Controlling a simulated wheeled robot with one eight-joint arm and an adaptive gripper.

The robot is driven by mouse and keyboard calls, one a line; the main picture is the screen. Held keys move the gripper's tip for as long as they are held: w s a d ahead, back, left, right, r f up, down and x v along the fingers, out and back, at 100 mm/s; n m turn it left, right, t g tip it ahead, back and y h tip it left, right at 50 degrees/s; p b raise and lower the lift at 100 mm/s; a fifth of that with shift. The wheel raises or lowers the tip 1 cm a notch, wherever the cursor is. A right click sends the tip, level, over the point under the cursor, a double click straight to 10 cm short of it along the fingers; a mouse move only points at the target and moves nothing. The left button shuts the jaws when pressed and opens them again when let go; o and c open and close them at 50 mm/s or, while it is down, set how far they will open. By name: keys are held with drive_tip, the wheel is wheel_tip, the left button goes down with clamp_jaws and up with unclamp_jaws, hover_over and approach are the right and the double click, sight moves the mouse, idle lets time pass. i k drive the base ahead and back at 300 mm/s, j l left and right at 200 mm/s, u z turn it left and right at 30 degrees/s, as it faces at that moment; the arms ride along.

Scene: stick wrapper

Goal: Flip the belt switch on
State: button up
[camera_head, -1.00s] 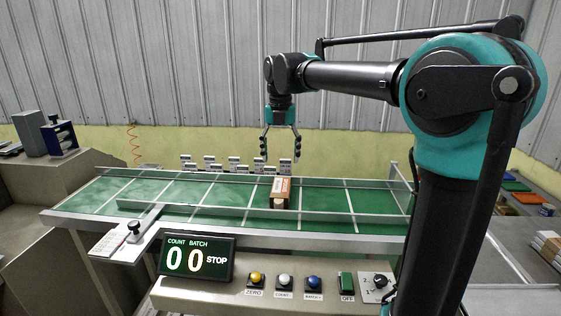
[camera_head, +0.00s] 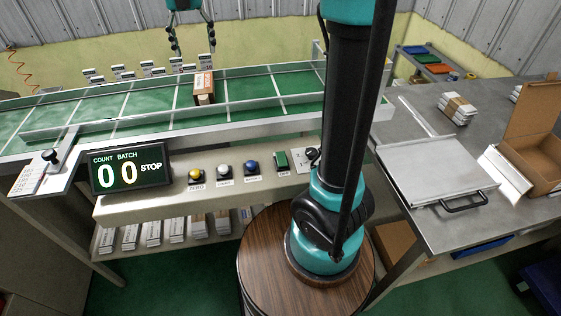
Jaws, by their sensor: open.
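The control panel (camera_head: 136,206) runs along the front of the conveyor. The display (camera_head: 130,167) reads COUNT 0, BATCH 0 and STOP. My gripper (camera_head: 194,48) is open and empty, fingers pointing down, at the top of the view. It is above the far side of the conveyor belt (camera_head: 145,103), well away from the switch.
A small brown box (camera_head: 204,88) stands on the belt near my gripper. Yellow, white and blue buttons (camera_head: 223,171) line the panel left of the switch. A grey side table (camera_head: 412,138) with paper stacks and an open carton (camera_head: 526,125) stands right.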

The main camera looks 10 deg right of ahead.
sight(282, 160)
drive_tip(key=k+j, duration=0.1)
drive_tip(key=k, duration=0.9)
drive_tip(key=j+z, duration=0.05)
drive_tip(key=j, duration=0.05)
